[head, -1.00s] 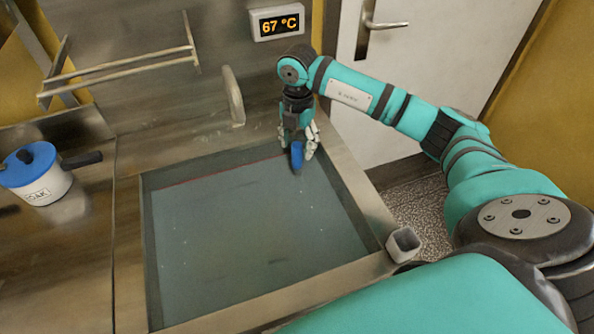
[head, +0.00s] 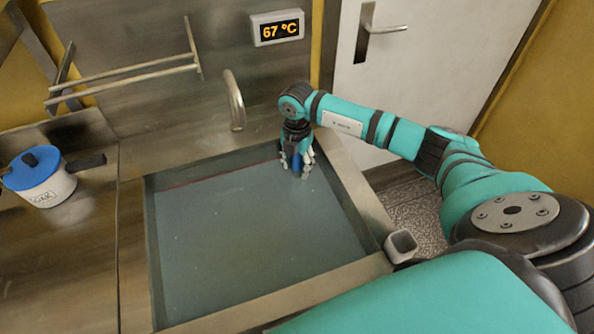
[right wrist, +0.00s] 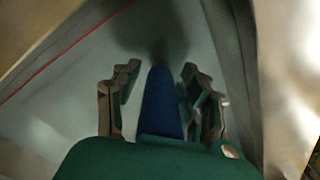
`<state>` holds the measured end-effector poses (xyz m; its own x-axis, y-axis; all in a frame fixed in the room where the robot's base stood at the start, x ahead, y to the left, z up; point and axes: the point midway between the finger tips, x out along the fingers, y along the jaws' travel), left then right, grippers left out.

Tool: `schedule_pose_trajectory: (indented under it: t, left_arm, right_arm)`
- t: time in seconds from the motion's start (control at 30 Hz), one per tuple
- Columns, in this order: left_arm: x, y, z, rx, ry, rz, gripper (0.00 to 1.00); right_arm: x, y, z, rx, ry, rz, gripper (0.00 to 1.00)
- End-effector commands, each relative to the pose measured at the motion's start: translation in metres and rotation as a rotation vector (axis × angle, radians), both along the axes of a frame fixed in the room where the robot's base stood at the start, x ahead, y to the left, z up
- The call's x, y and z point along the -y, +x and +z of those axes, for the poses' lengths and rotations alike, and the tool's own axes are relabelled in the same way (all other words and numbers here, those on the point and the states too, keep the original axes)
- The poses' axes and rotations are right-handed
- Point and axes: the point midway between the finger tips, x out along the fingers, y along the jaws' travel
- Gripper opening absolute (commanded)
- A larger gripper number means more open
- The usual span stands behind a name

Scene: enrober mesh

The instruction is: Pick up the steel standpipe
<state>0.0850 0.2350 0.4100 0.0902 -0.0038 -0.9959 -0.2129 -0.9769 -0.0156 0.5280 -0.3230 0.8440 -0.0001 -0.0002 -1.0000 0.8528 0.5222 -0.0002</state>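My right gripper (head: 297,172) is at the back right of the water-filled sink (head: 250,235), pointing down with its fingertips at about the water's surface. Its fingers stand apart on both sides of an upright blue piece (head: 296,162), which looks like the top of the standpipe. In the right wrist view the blue piece (right wrist: 161,105) lies between the fingers (right wrist: 163,95), with gaps visible on both sides. A dark, blurred shape continues beyond it; the steel part is not clearly visible. My left gripper is out of view.
A curved spout (head: 236,100) rises behind the sink, left of my right gripper. A white pot with a blue lid (head: 32,165) stands on the left counter. A square grey holder (head: 401,246) sits at the right rim. A display (head: 277,28) reads 67 °C.

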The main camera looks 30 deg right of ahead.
Motion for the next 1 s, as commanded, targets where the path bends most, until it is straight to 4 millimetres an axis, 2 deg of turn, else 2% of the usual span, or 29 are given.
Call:
schedule_pose_trajectory:
  t: [0.03,0.3,0.8,1.0]
  left_arm:
    - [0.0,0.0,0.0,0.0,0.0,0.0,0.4]
    - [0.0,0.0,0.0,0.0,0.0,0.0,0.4]
    - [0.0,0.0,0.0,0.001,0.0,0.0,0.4]
    - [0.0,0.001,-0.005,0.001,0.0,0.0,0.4]
  right_arm:
    - [0.0,0.0,0.0,0.0,0.0,0.0,0.34]
    - [0.0,0.0,0.0,0.0,0.0,0.0,0.0]
    - [0.0,0.001,0.002,0.002,0.0,0.0,0.0]
    - [0.0,0.001,0.013,0.005,0.0,0.001,0.0]
